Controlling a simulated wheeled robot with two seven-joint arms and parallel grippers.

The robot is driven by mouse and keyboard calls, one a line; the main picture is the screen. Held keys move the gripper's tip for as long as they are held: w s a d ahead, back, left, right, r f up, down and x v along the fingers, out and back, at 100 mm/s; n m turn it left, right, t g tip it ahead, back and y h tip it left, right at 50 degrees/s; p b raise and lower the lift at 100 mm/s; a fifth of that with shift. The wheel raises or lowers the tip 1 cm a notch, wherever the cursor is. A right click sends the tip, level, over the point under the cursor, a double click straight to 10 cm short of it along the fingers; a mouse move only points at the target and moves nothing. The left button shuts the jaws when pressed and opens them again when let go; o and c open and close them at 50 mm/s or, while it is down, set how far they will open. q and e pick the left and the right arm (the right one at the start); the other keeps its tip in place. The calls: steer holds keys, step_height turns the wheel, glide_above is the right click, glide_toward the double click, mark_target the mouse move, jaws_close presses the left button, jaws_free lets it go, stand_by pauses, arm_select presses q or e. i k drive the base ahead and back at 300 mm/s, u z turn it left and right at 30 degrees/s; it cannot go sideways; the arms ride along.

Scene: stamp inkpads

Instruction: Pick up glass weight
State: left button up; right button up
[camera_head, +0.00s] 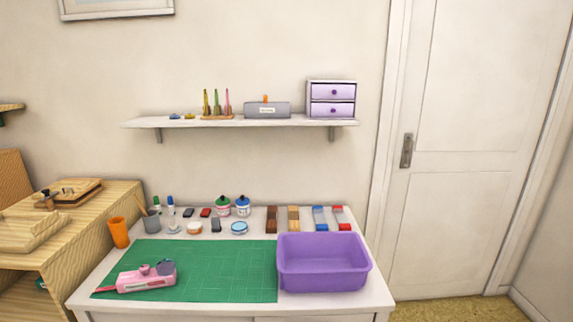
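I cannot clearly make out a glass weight. A small grey-purple rounded piece (166,267) shows at the right end of a pink tool (140,280) on the green mat (225,265), but its material is too small to tell. A round, pale item with a blue rim (239,228) stands behind the mat, and a small round white item with an orange-brown edge (194,228) stands left of it. Neither of my grippers shows in the head view.
A purple bin (323,283) stands at the table's right front. An orange cup (119,232) and a grey cup (152,223) stand at the left. Lidded jars (223,207) and several coloured blocks (293,219) line the back. The mat's right half is clear. A wall shelf (180,123) hangs above.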

mark_target(166, 267)
steer(key=u, duration=0.3)
steer(key=i, duration=1.05)
steer(key=u, duration=0.45)
